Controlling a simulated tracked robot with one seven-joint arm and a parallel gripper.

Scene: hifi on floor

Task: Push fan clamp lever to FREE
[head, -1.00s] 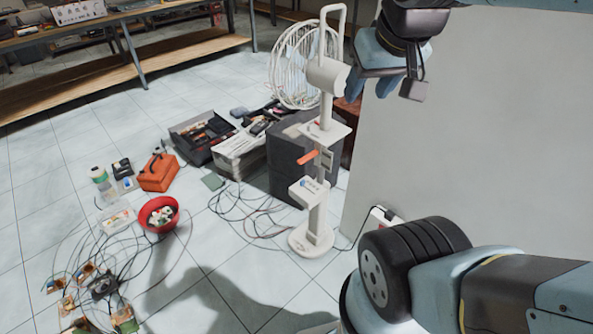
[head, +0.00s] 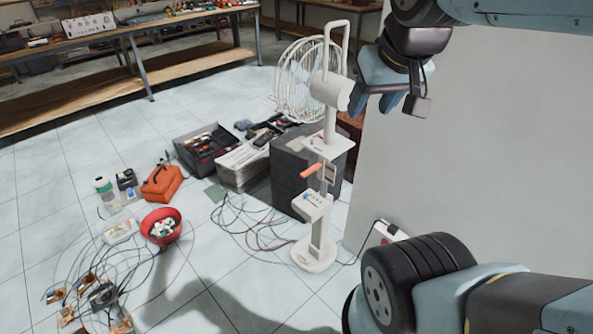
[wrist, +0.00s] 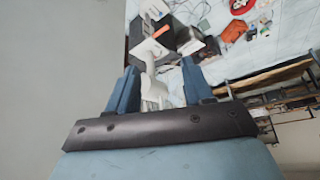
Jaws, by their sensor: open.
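A white pedestal fan with a round wire cage (head: 300,80) stands on the tiled floor in the middle of the head view. Its orange clamp lever (head: 312,170) sticks out to the left of the post, above a small control box (head: 312,207). The lever's marking is too small to read. My gripper (head: 378,104) is up beside the fan head, to its right, open and empty. In the wrist view the gripper's two blue fingers (wrist: 160,80) are apart. The fan post and the orange lever (wrist: 161,32) show between and beyond them.
A grey box (head: 300,180) stands behind the fan post. A white wall panel (head: 470,140) is close on the right. A red bowl (head: 149,222), an orange bag (head: 161,184) and cables lie on the floor at left. A power strip (head: 385,231) lies behind the fan base.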

